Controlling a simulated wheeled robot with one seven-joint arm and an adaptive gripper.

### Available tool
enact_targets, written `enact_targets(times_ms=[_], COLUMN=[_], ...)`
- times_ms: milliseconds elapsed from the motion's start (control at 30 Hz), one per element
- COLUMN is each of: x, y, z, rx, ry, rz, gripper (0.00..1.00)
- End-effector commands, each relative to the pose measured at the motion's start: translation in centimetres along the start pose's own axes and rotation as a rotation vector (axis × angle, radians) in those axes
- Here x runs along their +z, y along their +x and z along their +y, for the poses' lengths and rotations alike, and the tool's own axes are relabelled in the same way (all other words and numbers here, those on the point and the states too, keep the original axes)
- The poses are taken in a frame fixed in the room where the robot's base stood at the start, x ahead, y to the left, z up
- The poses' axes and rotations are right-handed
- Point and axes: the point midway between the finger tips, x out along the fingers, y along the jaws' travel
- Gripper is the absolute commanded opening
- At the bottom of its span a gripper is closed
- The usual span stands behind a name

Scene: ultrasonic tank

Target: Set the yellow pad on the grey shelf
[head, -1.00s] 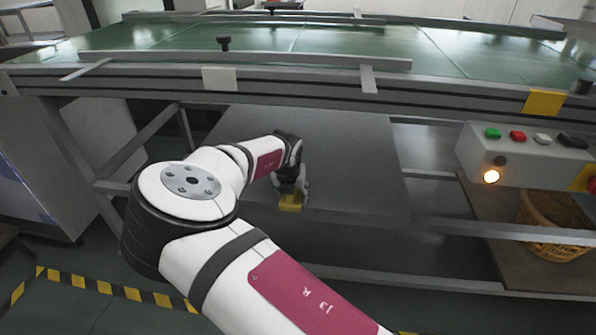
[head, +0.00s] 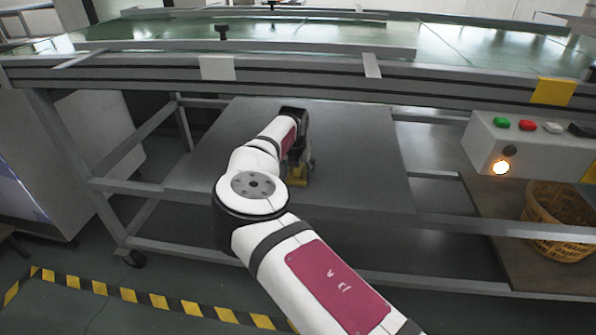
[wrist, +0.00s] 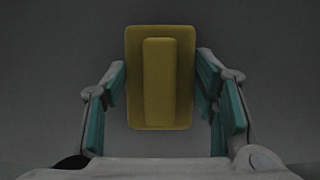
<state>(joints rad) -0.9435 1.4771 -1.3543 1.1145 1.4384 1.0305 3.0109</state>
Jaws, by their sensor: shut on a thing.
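The yellow pad (wrist: 184,80) is a rectangular block with a raised bar along its middle. In the wrist view it sits between the two fingers of my gripper (wrist: 160,82), which is shut on it. In the head view the pad (head: 297,175) shows below my gripper (head: 299,164), partly hidden by it. The grey shelf (head: 370,160) is the flat panel under the conveyor. The pad is over the shelf, close to its surface; I cannot tell whether it touches.
The conveyor frame (head: 300,83) runs above the shelf. A control box (head: 525,150) with buttons and a lit lamp hangs at the right. A wicker basket (head: 560,215) stands on a brown lower board (head: 500,205). The shelf's right part is bare.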

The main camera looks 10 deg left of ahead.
Motion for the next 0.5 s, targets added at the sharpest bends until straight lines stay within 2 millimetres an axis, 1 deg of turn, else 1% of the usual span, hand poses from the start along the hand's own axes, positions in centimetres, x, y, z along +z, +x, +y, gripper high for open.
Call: enact_targets(times_ms=[200,333,367,400,433,500], x=[0.08,-0.05,-0.05,-0.03,-0.03,-0.03], y=[-0.11,0.20,0.17,0.14,0.13,0.12], z=[-0.04,-0.04,-0.04,-0.04,-0.04,-0.04], rx=[0.000,0.000,0.000,0.000,0.000,0.000], ry=[0.001,0.001,0.001,0.001,0.001,0.001], rz=[-0.002,-0.001,-0.001,-0.001,-0.001,-0.001], gripper=[0.26,0.26,0.58,0.67,0.74,0.74])
